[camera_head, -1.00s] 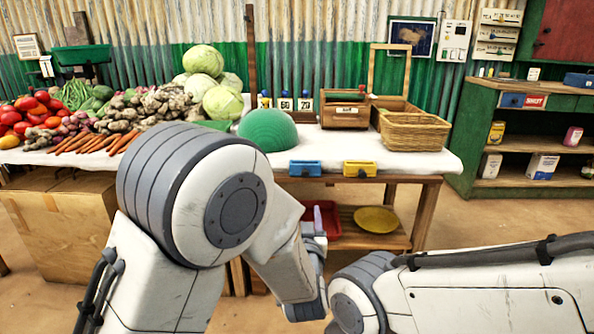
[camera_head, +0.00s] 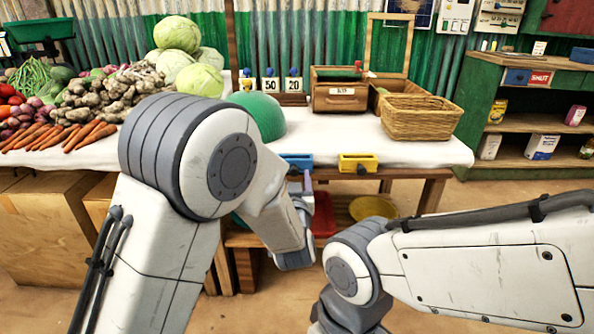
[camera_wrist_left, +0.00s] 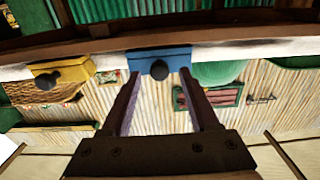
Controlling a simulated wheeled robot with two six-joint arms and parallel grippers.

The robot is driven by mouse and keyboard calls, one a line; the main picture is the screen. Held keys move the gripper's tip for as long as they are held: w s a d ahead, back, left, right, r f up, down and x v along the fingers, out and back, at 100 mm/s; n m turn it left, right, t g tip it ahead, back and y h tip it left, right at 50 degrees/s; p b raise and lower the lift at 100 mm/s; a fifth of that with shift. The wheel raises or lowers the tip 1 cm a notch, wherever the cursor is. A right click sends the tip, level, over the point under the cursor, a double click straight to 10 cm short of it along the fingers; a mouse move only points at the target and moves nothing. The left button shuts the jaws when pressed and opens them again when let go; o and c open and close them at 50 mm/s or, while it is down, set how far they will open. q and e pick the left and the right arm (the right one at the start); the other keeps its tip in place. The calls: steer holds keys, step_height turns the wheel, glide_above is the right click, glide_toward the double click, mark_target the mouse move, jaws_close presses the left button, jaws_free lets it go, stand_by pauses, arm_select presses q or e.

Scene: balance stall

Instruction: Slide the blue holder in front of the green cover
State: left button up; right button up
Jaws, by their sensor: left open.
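The blue holder (camera_head: 297,160) sits at the front edge of the white-covered table, partly hidden by my left arm. In the left wrist view the blue holder (camera_wrist_left: 150,54), with a dark round knob, lies ahead between my left gripper's fingers. The green cover (camera_head: 262,117) is a dome on the table, behind and left of the holder and partly behind my arm; it also shows in the left wrist view (camera_wrist_left: 216,73). My left gripper (camera_wrist_left: 160,103) is open and empty, just short of the holder. My right gripper is not visible.
A yellow holder (camera_head: 358,163) sits on the same edge to the right. A wicker basket (camera_head: 422,118), a wooden box (camera_head: 340,95) and number cards (camera_head: 270,85) stand behind. Vegetables (camera_head: 110,100) fill the left. White cloth between dome and basket is clear.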

arm_select(q)
steer(key=shift+w, duration=0.4)
jaws_close()
stand_by(1.2)
